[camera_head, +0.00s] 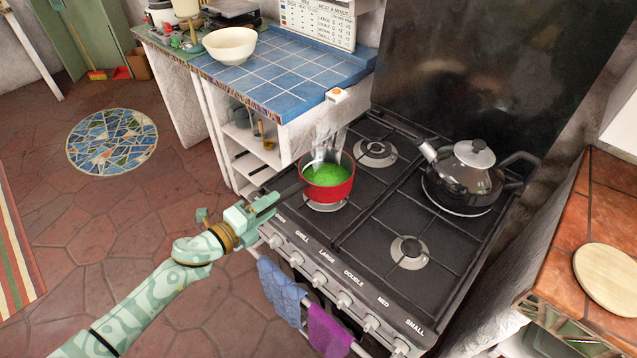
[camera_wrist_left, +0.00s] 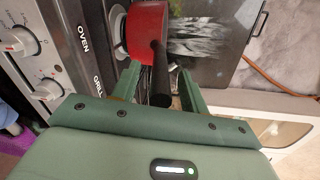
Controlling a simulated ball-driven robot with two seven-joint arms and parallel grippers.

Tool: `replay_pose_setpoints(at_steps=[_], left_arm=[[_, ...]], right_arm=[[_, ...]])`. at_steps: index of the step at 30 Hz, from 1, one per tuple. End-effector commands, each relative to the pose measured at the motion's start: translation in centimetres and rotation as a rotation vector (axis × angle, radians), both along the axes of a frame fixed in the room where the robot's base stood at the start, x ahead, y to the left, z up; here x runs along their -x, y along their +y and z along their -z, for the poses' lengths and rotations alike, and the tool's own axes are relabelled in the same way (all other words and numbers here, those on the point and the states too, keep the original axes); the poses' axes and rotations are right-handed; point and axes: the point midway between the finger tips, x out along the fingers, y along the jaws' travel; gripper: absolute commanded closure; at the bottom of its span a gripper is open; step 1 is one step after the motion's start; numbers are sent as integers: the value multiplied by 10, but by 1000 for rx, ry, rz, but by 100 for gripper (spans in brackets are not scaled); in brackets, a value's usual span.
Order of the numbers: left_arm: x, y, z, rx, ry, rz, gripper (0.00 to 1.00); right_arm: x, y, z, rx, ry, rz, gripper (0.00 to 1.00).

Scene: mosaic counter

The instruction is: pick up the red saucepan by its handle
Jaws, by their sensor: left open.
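The red saucepan (camera_head: 330,189) stands on the front left burner of the stove, with green contents and steam rising from it. Its black handle (camera_head: 292,189) points left toward my left gripper. My left gripper (camera_head: 272,202) is open at the handle, over the stove's front left edge. In the left wrist view, the red pan (camera_wrist_left: 146,32) is ahead and its black handle (camera_wrist_left: 160,80) runs between the two green fingers (camera_wrist_left: 158,85). I cannot tell whether the fingers touch the handle. My right gripper is not in view.
A dark kettle (camera_head: 462,180) stands on the back right burner. The stove knobs (camera_head: 321,281) and blue and purple towels (camera_head: 327,330) are along the front. A blue tiled counter (camera_head: 290,68) with a white bowl (camera_head: 230,45) lies behind left.

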Motion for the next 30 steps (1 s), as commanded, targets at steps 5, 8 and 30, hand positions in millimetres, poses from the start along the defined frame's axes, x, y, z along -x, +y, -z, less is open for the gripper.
replay_pose_setpoints(at_steps=[5, 8, 30], left_arm=[[-8, -6, 2, 0, 2, -1, 56], [-8, -6, 2, 0, 2, -1, 56], [-7, -6, 2, -1, 2, 0, 100]], right_arm=[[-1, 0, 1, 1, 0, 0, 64], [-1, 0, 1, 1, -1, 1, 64], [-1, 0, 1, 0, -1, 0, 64]])
